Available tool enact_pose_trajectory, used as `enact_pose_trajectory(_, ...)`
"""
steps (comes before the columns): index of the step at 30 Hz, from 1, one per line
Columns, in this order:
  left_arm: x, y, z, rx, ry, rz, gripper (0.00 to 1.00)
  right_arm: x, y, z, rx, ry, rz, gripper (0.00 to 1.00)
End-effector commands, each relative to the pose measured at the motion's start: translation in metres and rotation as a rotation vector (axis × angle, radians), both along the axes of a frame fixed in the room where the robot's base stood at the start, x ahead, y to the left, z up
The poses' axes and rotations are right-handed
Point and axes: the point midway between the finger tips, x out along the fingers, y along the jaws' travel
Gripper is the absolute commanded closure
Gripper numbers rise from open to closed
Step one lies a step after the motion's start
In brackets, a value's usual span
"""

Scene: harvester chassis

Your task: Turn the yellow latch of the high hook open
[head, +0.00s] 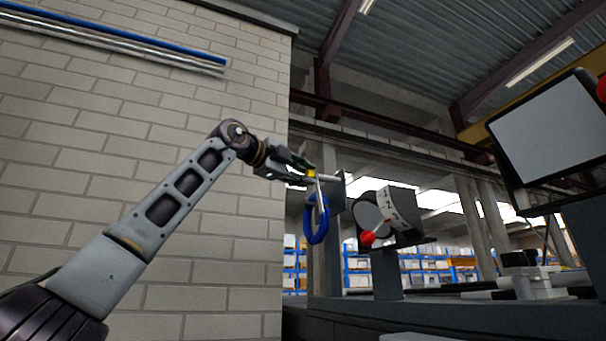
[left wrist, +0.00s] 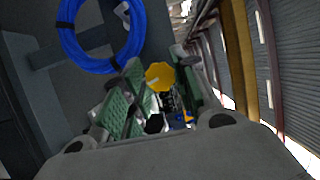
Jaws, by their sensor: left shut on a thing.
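The yellow latch (head: 311,173) is at the high hook (head: 328,178), which sticks out from a grey plate right of the brick wall. In the left wrist view the latch (left wrist: 159,77) is a yellow many-sided piece between the green finger pads. My left gripper (head: 302,172) reaches it from the left and is shut on it. A blue ring (head: 317,222) hangs just below the hook; it also shows at the top of the left wrist view (left wrist: 78,50). How far the latch is turned cannot be told. My right gripper is not in view.
A brick wall (head: 150,150) with blue and grey pipes stands on the left. Right of the hook are a numbered dial box (head: 403,205) with a red knob (head: 367,238) and a large screen (head: 550,145). Shelves (head: 420,265) stand far behind.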

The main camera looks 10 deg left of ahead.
Motion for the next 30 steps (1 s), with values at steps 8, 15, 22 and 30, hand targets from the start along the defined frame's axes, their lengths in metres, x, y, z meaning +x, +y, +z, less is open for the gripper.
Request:
enact_pose_trajectory(8, 0.000, 0.001, 0.000, -0.003, -0.001, 0.000, 0.49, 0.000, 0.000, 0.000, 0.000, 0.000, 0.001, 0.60)
enact_pose_trajectory(15, 0.000, 0.000, 0.000, -0.001, 0.000, 0.000, 0.49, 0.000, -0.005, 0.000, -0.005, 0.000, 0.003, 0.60)
enact_pose_trajectory(22, -0.002, 0.002, 0.000, -0.001, 0.000, 0.000, 0.49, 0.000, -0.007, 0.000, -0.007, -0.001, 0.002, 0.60)
enact_pose_trajectory(30, -0.013, 0.009, 0.000, -0.001, -0.002, 0.000, 0.49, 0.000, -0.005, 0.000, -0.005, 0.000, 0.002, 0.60)
